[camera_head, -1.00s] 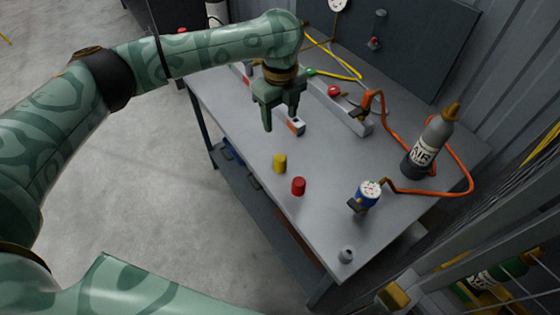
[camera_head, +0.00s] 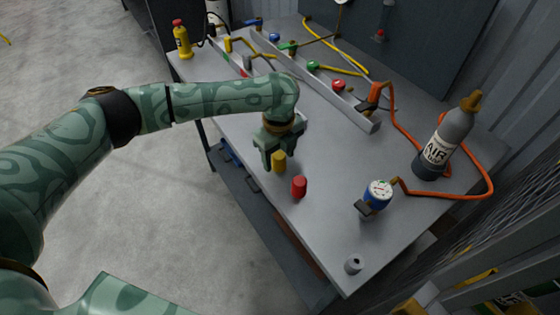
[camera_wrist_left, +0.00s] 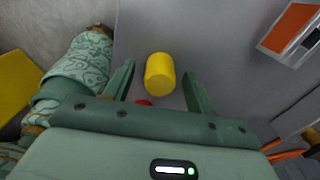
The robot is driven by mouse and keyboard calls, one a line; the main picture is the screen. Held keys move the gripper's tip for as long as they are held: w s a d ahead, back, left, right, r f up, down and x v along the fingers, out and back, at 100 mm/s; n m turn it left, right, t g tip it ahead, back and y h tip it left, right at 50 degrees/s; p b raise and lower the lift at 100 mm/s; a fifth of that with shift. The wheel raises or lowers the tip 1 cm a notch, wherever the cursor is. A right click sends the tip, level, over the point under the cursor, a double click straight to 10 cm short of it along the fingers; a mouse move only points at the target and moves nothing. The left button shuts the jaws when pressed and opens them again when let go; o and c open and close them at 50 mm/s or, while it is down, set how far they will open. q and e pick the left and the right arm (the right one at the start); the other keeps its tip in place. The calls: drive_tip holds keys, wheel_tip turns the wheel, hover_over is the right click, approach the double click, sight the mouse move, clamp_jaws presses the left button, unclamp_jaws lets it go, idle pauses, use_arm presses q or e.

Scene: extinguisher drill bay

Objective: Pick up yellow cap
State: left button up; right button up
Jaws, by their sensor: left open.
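The yellow cap (camera_head: 279,162) is a small cylinder on the grey table (camera_head: 330,222). In the left wrist view the yellow cap (camera_wrist_left: 160,73) shows between the spread fingers, a little beyond their tips. My left gripper (camera_head: 273,163) is open, pointing down right at the cap, with nothing held. In the left wrist view the left gripper's fingers (camera_wrist_left: 159,75) stand apart on either side of the cap. A red cap (camera_head: 299,187) stands just to the right and nearer; only a bit of it shows in the wrist view. My right gripper is not in view.
A rail with colored valves (camera_head: 330,92) lies behind. A small grey piece (camera_head: 353,265) sits near the front corner. The table's left edge is close.

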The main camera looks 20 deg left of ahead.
sight(277, 155)
use_arm(q)
drive_tip(key=c, duration=1.1)
